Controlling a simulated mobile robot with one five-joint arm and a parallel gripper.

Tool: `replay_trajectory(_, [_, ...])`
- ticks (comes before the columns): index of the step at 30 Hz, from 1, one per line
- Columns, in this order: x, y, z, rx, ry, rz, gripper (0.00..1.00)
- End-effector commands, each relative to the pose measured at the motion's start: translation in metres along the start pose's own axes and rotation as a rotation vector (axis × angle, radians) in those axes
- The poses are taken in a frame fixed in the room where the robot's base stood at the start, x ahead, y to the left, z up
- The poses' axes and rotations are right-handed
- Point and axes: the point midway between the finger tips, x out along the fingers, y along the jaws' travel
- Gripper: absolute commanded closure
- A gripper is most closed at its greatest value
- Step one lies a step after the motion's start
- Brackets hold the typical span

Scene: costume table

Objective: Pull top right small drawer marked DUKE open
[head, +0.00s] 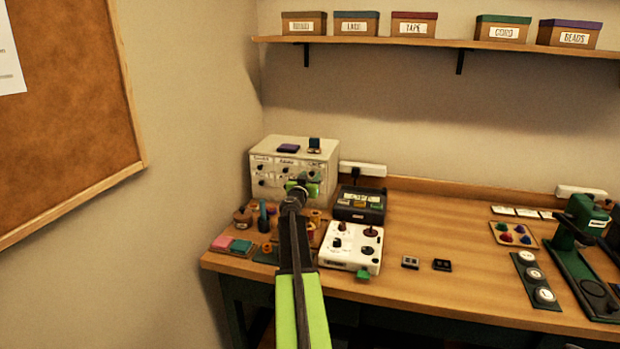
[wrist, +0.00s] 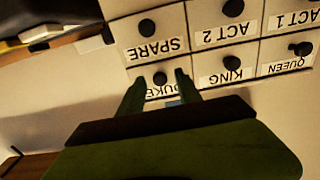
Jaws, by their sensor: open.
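The white drawer cabinet (head: 268,144) stands at the back left of the table. The wrist view shows its front upside down. The DUKE drawer (wrist: 147,92) is in the lower left there, with a dark round knob (wrist: 160,78); its label is partly hidden by a finger. It looks flush with its neighbours. My gripper (wrist: 158,76) is open, with one finger to each side of the DUKE knob; I cannot tell whether they touch it. In the head view my gripper (head: 304,184) is in front of the cabinet's right part and hides some of its front.
SPARE (wrist: 155,48), KING (wrist: 218,79), ACT 2 (wrist: 222,34) and QUEEN (wrist: 284,66) drawers adjoin. A dark box-shaped device (head: 360,204) and a white control box (head: 350,247) stand right of my arm. Spools and pads crowd the left. The middle tabletop is mostly clear.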

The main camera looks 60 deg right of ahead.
Motion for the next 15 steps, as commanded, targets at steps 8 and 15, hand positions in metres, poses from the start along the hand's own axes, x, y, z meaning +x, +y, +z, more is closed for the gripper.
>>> replay_trajectory(8, [-0.0006, -0.0004, 0.0, 0.0, 0.0, 0.0, 0.83])
replay_trajectory(15, [-0.0007, -0.0007, 0.0, 0.0, 0.0, 0.0, 1.0])
